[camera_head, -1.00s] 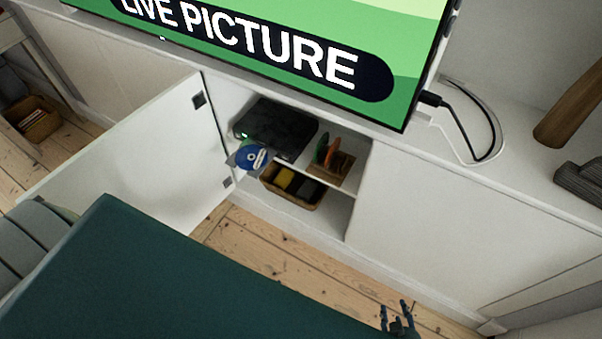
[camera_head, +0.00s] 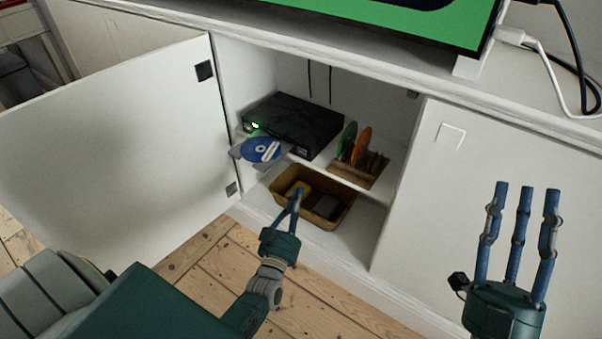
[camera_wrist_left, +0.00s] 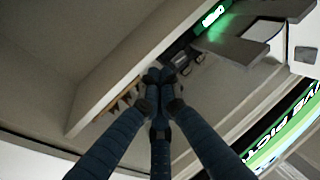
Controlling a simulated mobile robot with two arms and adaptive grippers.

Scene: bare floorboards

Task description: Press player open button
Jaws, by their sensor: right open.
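The black player (camera_head: 296,122) sits on the upper shelf inside the open cabinet, with a green light on its front. Its tray is out and carries a blue disc (camera_head: 262,150). The open button cannot be made out. My left gripper (camera_head: 297,196) is in front of the cabinet, below the player, overlapping the storage basket in the picture. Its fingertips (camera_wrist_left: 160,78) meet in the left wrist view with nothing seen between them. The player's green display (camera_wrist_left: 211,16) shows there beyond the fingertips. My right gripper (camera_head: 525,190) is open and empty, in front of the right cabinet door.
The white cabinet door (camera_head: 125,125) stands open on the left. A disc rack (camera_head: 360,172) is right of the player. A brown basket (camera_head: 335,220) stands on the lower shelf. A closed door (camera_head: 490,165) is on the right, with the screen (camera_head: 380,15) above.

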